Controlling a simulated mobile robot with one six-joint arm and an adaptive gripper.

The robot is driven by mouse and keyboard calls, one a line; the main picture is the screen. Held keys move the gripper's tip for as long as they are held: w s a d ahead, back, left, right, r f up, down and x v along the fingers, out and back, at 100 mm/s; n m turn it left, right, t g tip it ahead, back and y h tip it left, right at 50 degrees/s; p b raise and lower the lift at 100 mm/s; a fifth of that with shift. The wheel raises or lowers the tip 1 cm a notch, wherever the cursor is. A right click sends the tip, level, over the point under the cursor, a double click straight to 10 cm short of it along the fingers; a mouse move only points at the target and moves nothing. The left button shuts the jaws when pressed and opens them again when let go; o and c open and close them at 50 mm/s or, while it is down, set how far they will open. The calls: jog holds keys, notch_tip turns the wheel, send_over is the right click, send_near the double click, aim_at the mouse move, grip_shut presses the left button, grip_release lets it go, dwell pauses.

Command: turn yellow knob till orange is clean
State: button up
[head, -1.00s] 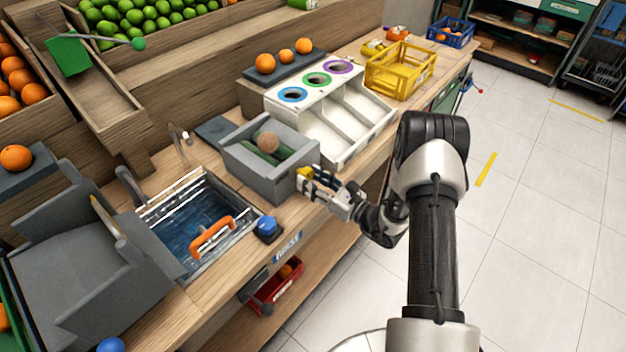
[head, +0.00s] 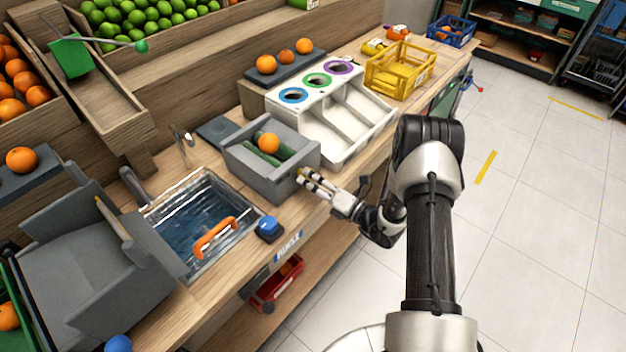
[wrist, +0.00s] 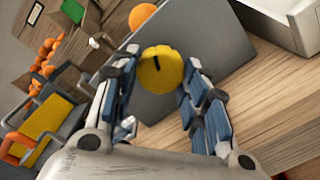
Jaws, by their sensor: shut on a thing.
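The yellow knob (wrist: 160,70) sits on the front side of a grey box (head: 262,178). It has a dark mark on its face in the wrist view. My gripper (head: 305,178) is at the knob, with its blue-padded fingers (wrist: 158,85) on either side of it, shut on it. In the head view the knob is mostly hidden by the fingers. An orange (head: 269,143) rests on dark green rollers (head: 285,153) in the top of the grey box. Its visible surface is bright orange. It also shows at the top of the wrist view (wrist: 142,15).
A water-filled sink (head: 190,215) with an orange handle and a blue button (head: 268,227) are left of the box. A white sorter (head: 335,115) with three coloured-ring holes stands right of it. A yellow crate (head: 400,70) is further back. Open floor lies right of the counter.

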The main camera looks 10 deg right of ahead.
jog(key=shift+m, duration=0.6)
jog(key=shift+f, duration=0.1)
jog(key=o, duration=1.1)
jog(key=v, duration=1.2)
